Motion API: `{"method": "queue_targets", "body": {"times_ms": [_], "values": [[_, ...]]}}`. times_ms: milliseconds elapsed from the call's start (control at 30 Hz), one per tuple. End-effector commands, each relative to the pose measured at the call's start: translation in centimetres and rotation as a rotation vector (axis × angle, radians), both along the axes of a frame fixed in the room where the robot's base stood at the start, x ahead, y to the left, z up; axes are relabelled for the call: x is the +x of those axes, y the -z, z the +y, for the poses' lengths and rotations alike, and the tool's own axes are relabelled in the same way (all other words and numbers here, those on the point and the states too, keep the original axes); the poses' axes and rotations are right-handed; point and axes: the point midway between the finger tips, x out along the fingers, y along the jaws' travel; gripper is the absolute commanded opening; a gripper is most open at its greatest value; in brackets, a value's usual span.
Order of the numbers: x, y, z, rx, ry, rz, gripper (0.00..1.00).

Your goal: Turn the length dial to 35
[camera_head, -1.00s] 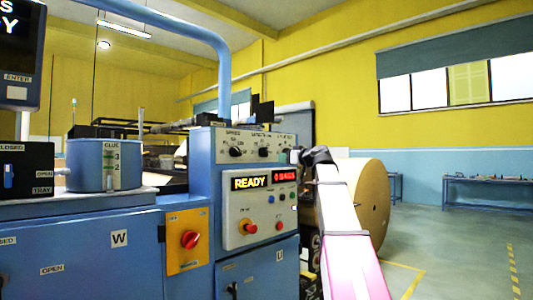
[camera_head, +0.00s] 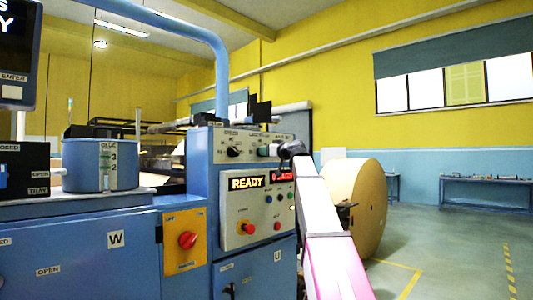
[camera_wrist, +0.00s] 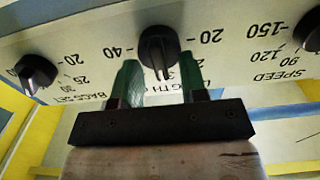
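The length dial (camera_wrist: 158,48) is a black knob at the top centre of the wrist view, where the panel print appears upside down. The numbers 40 and 20 show on either side of it; its exact setting is hard to read. My gripper (camera_wrist: 158,85) is open, with one greenish finger on each side of the dial's lower part. I cannot tell whether the fingers touch the knob. In the head view, my gripper (camera_head: 274,150) is at the upper control panel, beside the length dial (camera_head: 262,151), which it partly covers.
The speed dial (camera_wrist: 309,33) and the bag-set dial (camera_wrist: 37,73) flank the length dial. Below in the head view are a READY display (camera_head: 247,183), a red mushroom button (camera_head: 247,228) and small buttons. A large kraft roll (camera_head: 366,205) stands right of my arm.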

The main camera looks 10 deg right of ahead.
Motion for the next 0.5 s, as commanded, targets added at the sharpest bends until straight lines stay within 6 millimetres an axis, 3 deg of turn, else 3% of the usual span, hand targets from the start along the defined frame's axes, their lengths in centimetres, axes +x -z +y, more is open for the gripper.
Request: {"method": "queue_targets", "body": {"times_ms": [333, 367, 467, 500], "values": [[0.32, 0.03, 0.22, 0.0, 0.001, 0.0, 0.39], [0.31, 0.04, 0.22, 0.0, 0.001, 0.0, 0.33], [0.31, 0.04, 0.22, 0.0, 0.0, 0.0, 0.0], [0.31, 0.04, 0.22, 0.0, 0.0, 0.0, 0.0]]}}
